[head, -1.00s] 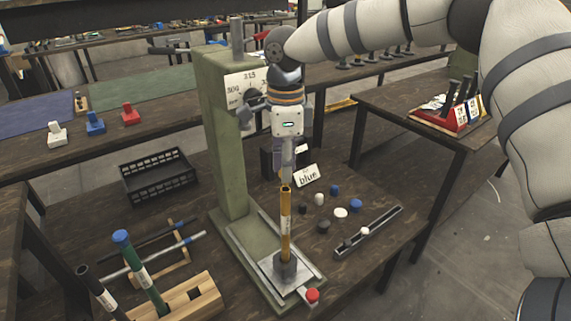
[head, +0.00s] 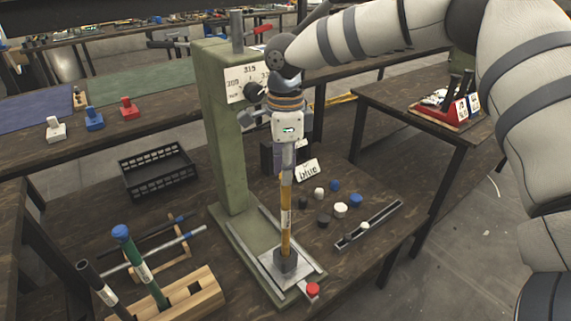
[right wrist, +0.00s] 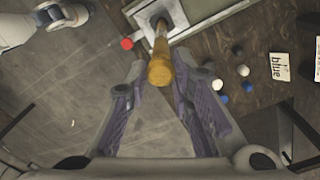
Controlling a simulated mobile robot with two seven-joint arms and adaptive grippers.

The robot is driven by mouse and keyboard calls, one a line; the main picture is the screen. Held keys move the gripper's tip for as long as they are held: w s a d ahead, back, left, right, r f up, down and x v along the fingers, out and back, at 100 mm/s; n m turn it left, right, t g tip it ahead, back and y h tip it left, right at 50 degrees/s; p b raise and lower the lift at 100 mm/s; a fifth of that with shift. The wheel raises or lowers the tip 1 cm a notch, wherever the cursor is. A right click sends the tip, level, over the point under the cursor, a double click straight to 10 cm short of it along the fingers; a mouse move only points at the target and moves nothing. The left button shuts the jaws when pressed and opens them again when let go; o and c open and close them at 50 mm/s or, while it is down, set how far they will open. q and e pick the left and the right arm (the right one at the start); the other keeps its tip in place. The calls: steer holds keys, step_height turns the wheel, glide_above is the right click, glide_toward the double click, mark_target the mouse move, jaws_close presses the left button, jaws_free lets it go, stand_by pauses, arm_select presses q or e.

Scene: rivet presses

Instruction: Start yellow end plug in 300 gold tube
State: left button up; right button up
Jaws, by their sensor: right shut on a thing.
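The gold tube (head: 286,225) stands upright in the grey socket (head: 286,262) on the press's base plate. My right gripper (head: 287,168) is directly above the tube's top end, pointing down, its fingertips at or very near the rim. In the right wrist view, the yellow end plug (right wrist: 160,72) is between the fingers and in line with the tube (right wrist: 160,45) below it. The gripper is shut on the plug. The plug hides the tube's mouth, so I cannot tell whether it has entered. My left gripper is not in view.
The green press column (head: 222,140) stands just left of my right gripper. Several small plugs (head: 340,210) and a grey channel (head: 370,224) lie to the right. A wooden rack (head: 205,293) with a green tube (head: 145,270) is at left. A red button (head: 313,289) is in front.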

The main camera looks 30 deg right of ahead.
steer(key=shift+f, duration=0.1)
steer(key=o, duration=0.8)
steer(key=shift+o, duration=0.2)
step_height(320, 180, up, 12)
steer(key=shift+f, duration=0.1)
